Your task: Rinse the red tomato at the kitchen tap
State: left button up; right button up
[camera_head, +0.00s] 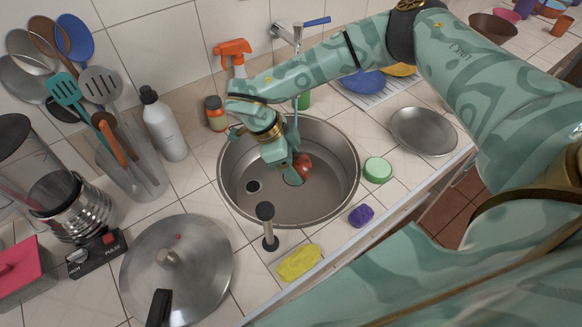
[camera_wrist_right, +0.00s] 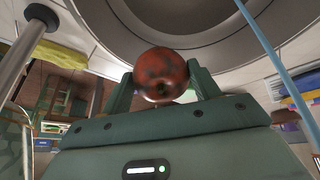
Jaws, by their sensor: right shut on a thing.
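The red tomato (camera_head: 304,162) is inside the round steel sink (camera_head: 340,160), held above its floor. My right gripper (camera_head: 293,172) reaches down into the sink and is shut on it. In the right wrist view the tomato (camera_wrist_right: 161,76) sits between the two fingers (camera_wrist_right: 161,88), with dark patches on its skin. The tap (camera_head: 290,32), with a blue lever, is on the wall behind the sink, partly covered by my arm. A thin blue streak (camera_wrist_right: 268,52), apparently water, passes right of the tomato, apart from it. My left gripper is not in view.
A green-lidded tub (camera_head: 377,170), a purple sponge (camera_head: 361,215) and a yellow cloth (camera_head: 299,262) lie by the sink's rim. A dark-topped post (camera_head: 267,228) stands at its front. A pan lid (camera_head: 190,265), a bottle (camera_head: 163,125) and a blender (camera_head: 70,205) fill the left.

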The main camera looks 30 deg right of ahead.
jog(key=w+d+f+b, duration=0.2)
jog(key=w+d+b, duration=0.2)
jog(key=w+b, duration=0.4)
jog(key=shift+w+d+f, duration=0.15)
jog(key=shift+w, duration=1.2)
jog(key=shift+d, duration=0.1)
jog(key=shift+s+d+p, duration=0.25)
jog(key=shift+d+p, duration=0.25)
jog(key=shift+p, duration=0.25)
jog(key=shift+a, duration=0.1)
jog(key=shift+w+a, duration=0.25)
jog(key=shift+a, duration=0.25)
